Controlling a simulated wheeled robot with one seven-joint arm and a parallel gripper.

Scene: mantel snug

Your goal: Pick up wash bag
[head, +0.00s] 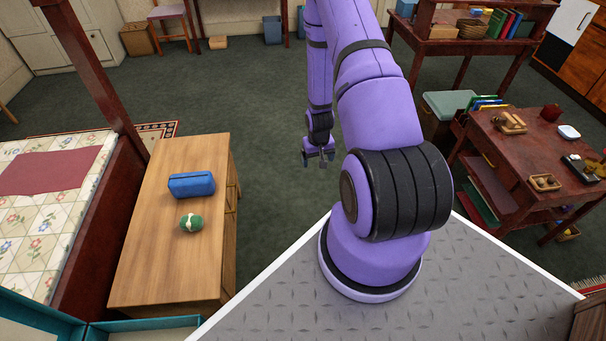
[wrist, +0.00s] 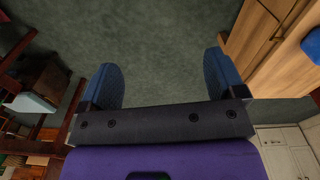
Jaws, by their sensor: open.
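The wash bag (head: 191,186) is a blue, box-like pouch lying on the light wooden cabinet (head: 150,270) at the left of the head view. A bit of blue at the right edge of the wrist view (wrist: 312,46) looks like the same bag, mostly cut off. My gripper (head: 319,161) hangs over the carpet to the right of the cabinet, well apart from the bag. In the wrist view its two blue fingers (wrist: 165,82) are spread wide with only carpet between them.
A green item with a pale band (head: 190,223) lies on the cabinet just in front of the bag. A bed (head: 60,170) with a dark wooden post stands left of the cabinet. A dark red table (head: 520,145) with small objects stands at the right. Open carpet (head: 265,110) lies between.

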